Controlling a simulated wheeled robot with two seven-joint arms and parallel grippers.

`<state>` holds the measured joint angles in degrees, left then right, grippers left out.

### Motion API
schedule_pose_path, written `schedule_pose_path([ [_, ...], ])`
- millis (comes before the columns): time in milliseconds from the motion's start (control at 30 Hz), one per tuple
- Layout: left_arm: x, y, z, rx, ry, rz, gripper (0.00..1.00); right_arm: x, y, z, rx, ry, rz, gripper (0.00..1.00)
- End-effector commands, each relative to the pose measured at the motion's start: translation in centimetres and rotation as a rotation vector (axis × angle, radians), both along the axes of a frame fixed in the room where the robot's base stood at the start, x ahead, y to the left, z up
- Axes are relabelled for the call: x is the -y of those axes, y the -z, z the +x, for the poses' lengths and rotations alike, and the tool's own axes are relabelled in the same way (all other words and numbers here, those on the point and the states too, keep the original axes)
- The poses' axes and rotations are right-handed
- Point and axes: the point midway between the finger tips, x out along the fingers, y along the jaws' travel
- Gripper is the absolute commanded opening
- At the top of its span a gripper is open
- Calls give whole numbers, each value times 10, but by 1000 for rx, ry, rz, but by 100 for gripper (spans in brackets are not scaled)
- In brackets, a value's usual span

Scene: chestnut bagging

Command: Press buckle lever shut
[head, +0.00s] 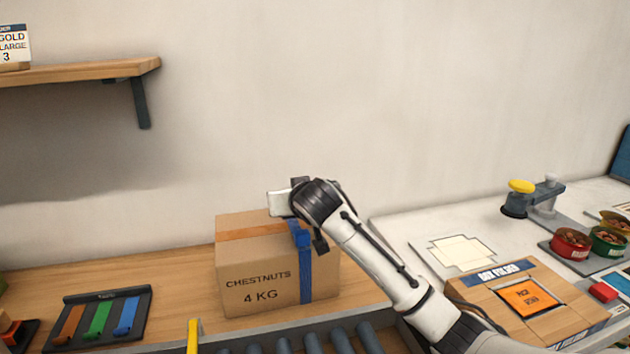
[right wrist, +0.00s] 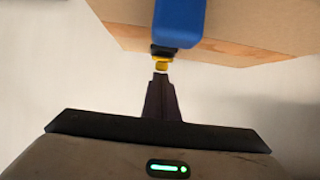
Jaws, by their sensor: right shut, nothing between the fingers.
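The cardboard box (head: 262,275), marked CHESTNUTS 4 KG, stands on the wooden bench in the head view. A blue strap (head: 306,278) runs down its front near the right corner, with a blue buckle (head: 302,239) at the top edge. In the right wrist view a blue part (right wrist: 180,22) hangs against the box. My right gripper (right wrist: 161,76) is shut and empty. Its tips point at the blue part's lower end, where a small yellow and black piece shows; I cannot tell whether they touch. In the head view my right wrist hides the box's top right. My left gripper is out of view.
Rollers (head: 312,343) lie in front of the box. A black tray with brown, green and blue strips (head: 98,315) lies left. A shelf (head: 85,70) hangs upper left.

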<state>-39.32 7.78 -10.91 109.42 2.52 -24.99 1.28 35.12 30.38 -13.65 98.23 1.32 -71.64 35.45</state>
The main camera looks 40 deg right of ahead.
Motion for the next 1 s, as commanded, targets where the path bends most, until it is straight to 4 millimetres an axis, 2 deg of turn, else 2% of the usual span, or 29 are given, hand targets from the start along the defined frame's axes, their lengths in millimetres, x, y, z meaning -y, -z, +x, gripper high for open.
schedule_pose_path([
  [367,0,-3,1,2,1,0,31,2,-2,3,-7,2,4,0],
  [667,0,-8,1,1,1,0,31,7,-2,15,-8,2,5,0],
  [1000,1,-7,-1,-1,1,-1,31,7,-1,15,-7,2,4,0],
])
